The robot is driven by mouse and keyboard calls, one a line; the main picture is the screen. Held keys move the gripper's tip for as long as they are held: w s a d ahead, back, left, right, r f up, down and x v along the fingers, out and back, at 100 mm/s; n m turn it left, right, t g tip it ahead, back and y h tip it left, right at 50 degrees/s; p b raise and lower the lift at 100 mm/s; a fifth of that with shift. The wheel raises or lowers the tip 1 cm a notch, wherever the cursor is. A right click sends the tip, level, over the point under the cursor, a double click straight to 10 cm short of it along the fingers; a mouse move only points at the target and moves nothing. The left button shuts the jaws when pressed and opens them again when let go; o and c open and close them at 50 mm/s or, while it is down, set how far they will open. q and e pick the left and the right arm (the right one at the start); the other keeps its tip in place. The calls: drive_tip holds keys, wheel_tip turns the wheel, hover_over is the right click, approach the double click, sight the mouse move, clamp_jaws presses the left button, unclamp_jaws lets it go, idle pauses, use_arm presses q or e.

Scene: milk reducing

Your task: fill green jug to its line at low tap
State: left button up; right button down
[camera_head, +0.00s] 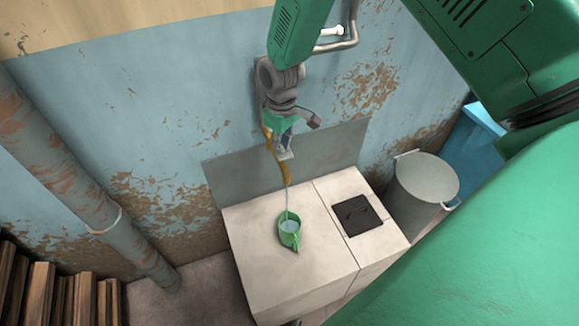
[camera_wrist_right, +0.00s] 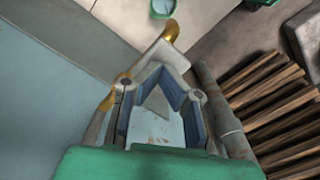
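The green jug (camera_head: 289,236) stands upright on the pale counter below the brass tap (camera_head: 285,174). A thin stream of water runs from the spout into it, and pale blue water shows inside. Its fill line cannot be made out. In the right wrist view only part of the jug (camera_wrist_right: 162,8) shows at the top edge. My right gripper (camera_head: 284,150) is at the tap, above the jug. In the wrist view its fingertips (camera_wrist_right: 160,67) come together beside the brass spout (camera_wrist_right: 183,40); whether they touch the tap's lever is unclear. My left gripper is not seen.
The counter (camera_head: 260,225) has bare room around the jug. A dark square lid (camera_head: 357,215) lies on its right part. A grey metal bin (camera_head: 425,185) and a blue container (camera_head: 470,145) stand right. A pipe (camera_head: 65,165) and stacked planks (camera_head: 50,290) are left.

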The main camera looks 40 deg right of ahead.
idle(0.4)
wheel_tip(320, 180, up, 7)
drive_tip(key=p, duration=0.6)
drive_tip(key=shift+r, duration=0.2)
drive_tip(key=shift+f, duration=0.25)
drive_tip(key=s+a+f+m, duration=0.2)
drive_tip(key=s+f, duration=0.8)
drive_tip(key=s, duration=0.5)
drive_tip(key=s+f+m, duration=0.2)
drive_tip(key=s, duration=1.6)
wheel_tip(320, 180, down, 12)
drive_tip(key=w+a+n+b, duration=0.1)
drive_tip(key=w+b, duration=0.2)
drive_tip(key=b, duration=1.1)
drive_tip(key=shift+a+f+t, duration=0.2)
drive_tip(key=shift+a+t, duration=0.05)
drive_tip(key=shift+t, duration=0.05)
